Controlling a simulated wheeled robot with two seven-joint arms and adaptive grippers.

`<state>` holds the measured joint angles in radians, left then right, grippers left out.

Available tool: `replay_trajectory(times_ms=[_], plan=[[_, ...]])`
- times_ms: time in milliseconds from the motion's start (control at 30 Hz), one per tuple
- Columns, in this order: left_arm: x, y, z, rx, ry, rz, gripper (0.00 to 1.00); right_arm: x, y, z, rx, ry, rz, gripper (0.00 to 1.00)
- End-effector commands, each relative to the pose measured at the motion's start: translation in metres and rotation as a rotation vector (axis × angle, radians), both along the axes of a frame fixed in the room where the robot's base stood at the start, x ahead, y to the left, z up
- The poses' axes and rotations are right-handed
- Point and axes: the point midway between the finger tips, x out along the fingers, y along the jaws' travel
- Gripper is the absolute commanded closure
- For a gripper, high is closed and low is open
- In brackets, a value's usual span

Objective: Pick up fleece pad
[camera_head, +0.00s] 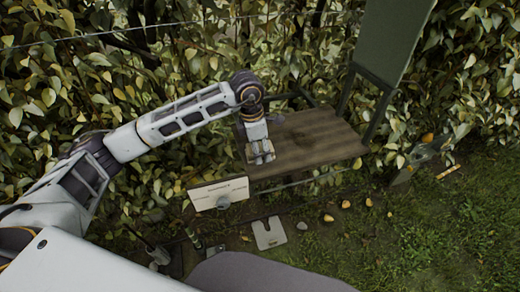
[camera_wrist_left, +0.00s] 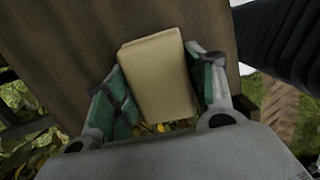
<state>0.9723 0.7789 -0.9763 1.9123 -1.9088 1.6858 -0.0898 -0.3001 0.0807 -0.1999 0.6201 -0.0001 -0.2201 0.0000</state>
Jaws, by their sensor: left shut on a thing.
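The fleece pad (camera_wrist_left: 158,80) is a cream, block-shaped piece between the green-padded fingers of my left gripper (camera_wrist_left: 165,95) in the left wrist view. The fingers are shut on its two sides. In the head view my left gripper (camera_head: 261,158) is at the left front part of a brown wooden shelf (camera_head: 315,140). The pad is mostly hidden there by the gripper. I cannot tell whether the pad touches the shelf. My right gripper is not in view.
A white label plate (camera_head: 218,193) is at the shelf's front left. A green-grey panel (camera_head: 390,40) stands behind on the right. A pale notched plate (camera_head: 269,233) and several yellow fruits (camera_head: 346,204) lie on the ground below. Leafy hedge surrounds the shelf; grass is open at right.

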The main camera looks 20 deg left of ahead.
Motion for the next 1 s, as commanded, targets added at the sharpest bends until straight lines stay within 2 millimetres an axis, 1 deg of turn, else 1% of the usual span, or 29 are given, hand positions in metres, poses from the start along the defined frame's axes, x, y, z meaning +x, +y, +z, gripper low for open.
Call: replay_trajectory(times_ms=[400,567,800,1000], plan=[[0.0,0.0,0.009,-0.001,-0.002,-0.001,0.69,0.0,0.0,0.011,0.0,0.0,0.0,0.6],[0.001,0.0,0.027,-0.001,-0.003,-0.001,0.69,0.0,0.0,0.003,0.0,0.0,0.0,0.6],[0.001,0.0,0.064,-0.001,-0.004,0.0,0.69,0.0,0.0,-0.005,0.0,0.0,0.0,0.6],[0.001,0.0,0.089,-0.001,-0.003,0.0,0.69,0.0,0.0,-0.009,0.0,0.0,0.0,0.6]])
